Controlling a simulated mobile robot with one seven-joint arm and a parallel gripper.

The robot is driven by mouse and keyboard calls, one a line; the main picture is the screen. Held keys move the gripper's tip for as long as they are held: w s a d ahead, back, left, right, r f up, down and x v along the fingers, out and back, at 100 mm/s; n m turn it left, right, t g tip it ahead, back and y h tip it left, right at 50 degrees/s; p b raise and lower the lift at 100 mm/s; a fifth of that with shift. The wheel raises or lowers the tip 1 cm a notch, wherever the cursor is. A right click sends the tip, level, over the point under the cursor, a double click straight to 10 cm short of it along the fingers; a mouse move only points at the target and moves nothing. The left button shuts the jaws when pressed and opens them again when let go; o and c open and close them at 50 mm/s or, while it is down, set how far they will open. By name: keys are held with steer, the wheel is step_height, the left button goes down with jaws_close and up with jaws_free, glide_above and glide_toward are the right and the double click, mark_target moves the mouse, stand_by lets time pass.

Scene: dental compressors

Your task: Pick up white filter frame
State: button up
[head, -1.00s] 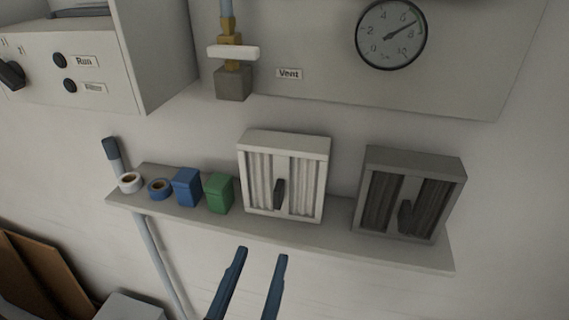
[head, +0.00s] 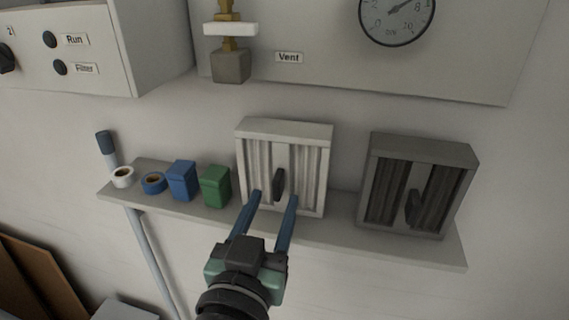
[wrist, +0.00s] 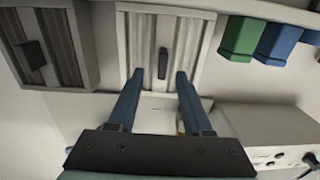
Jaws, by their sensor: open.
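The white filter frame (head: 311,172) stands upright on the shelf in the head view, with pleated panels and a dark handle (head: 279,184) at its middle. It also shows at the top of the wrist view (wrist: 200,51), with its handle (wrist: 162,63) just beyond and between my fingertips. My gripper (head: 274,197) is open and empty in front of the lower part of the frame, its two blue fingers apart. In the wrist view, my gripper (wrist: 160,75) points toward the frame. I cannot tell whether the fingertips touch it.
A dark grey filter frame (head: 421,146) stands to the right on the same shelf (head: 340,232). Left of the white frame are a green box (head: 216,187), a blue box (head: 181,181) and two tape rolls (head: 153,183). A vent valve (head: 231,65) and gauge panel are above.

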mark_target(276, 191)
steer(key=shift+p+x, duration=0.7)
steer(key=shift+x, duration=1.25)
steer(key=shift+a+f, duration=0.1)
steer(key=shift+a, duration=0.05)
steer(key=shift+c, duration=0.2)
jaws_close()
